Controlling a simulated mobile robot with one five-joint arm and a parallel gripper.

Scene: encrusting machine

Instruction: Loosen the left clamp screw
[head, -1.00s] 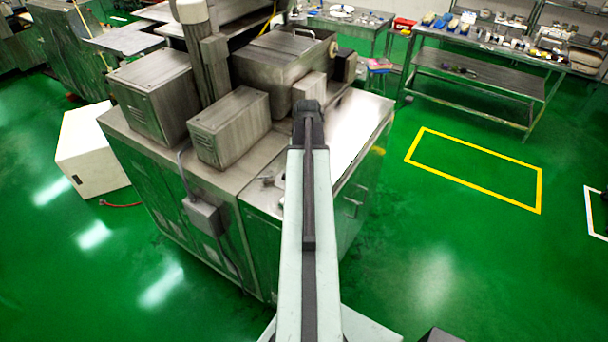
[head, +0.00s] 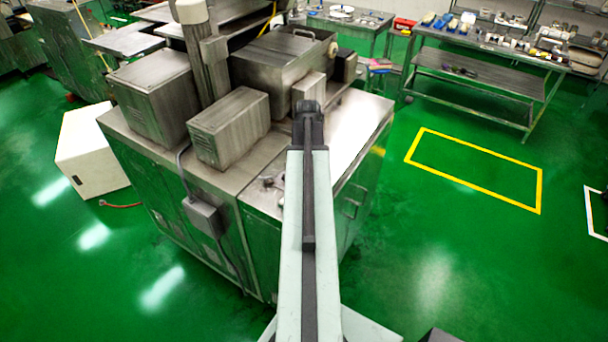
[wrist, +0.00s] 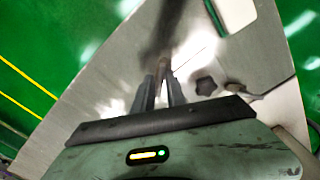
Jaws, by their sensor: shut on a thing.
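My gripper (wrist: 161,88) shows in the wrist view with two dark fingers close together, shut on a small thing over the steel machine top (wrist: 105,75). That thing, taken to be the left clamp screw (wrist: 166,72), is mostly hidden between the fingers, so its shape is unclear. A dark star-shaped knob (wrist: 206,86) stands just to the right of the fingers, apart from them. In the head view my arm reaches out over the machine (head: 258,200), and the fingers are hidden behind its dark end.
Small fittings (head: 268,181) lie on the machine top left of my arm. A boxy steel housing (head: 229,127) and a larger lidded housing (head: 280,65) rise behind. The steel top right of my arm is bare. Green floor lies open to the right.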

